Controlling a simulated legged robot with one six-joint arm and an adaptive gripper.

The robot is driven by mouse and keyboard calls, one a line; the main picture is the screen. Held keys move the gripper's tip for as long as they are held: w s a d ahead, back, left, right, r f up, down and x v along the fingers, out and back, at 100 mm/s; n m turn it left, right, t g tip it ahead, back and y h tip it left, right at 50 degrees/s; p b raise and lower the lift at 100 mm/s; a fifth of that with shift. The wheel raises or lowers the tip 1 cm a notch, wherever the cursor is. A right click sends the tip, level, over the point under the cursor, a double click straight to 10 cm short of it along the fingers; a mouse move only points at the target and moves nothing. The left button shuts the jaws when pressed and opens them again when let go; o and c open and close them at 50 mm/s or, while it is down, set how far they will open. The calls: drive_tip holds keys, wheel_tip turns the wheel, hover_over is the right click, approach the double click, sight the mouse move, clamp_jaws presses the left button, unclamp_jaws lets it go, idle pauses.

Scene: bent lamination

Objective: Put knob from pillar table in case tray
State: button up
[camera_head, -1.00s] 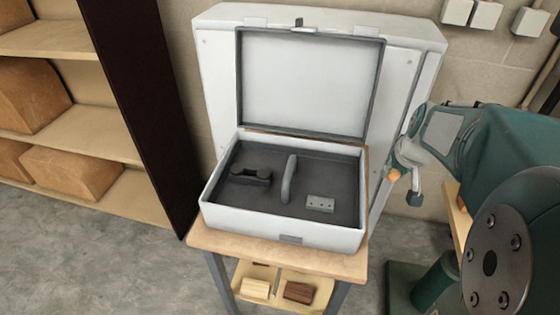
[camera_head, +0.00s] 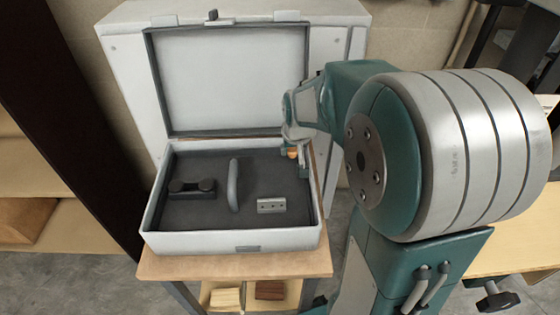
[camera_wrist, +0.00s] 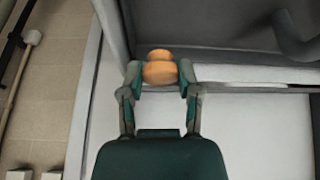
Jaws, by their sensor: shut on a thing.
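An orange, rounded wooden knob (camera_wrist: 160,70) is between the fingers of my gripper (camera_wrist: 161,78) in the wrist view. The gripper is shut on it. In the head view the knob (camera_head: 292,153) shows small at the right side of the open case, just below my gripper (camera_head: 297,148). The light grey case (camera_head: 232,241) has its lid up, and its dark tray (camera_head: 210,218) faces up. The knob appears over or near the tray's back right edge; its exact height above the tray is unclear.
The tray holds a dark two-knobbed piece (camera_head: 192,188), a curved grey handle (camera_head: 234,185) and a small grey block (camera_head: 271,205). Bare tray floor shows between them. The raised lid (camera_head: 228,80) stands behind. The case sits on a wooden stand (camera_head: 240,265).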

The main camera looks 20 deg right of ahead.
sight(280, 168)
drive_tip(key=w+a+f, duration=0.1)
drive_tip(key=a+f, duration=0.1)
drive_tip(key=shift+w+f, duration=0.3)
drive_tip(key=shift+w, duration=0.05)
drive_tip(key=f, duration=0.3)
drive_tip(key=shift+w+a+f, duration=0.2)
drive_tip(key=shift+w, duration=0.05)
drive_tip(key=shift+d+f, duration=0.15)
drive_tip(key=shift+f, duration=0.05)
drive_tip(key=o, duration=0.7)
drive_tip(key=shift+o, duration=0.2)
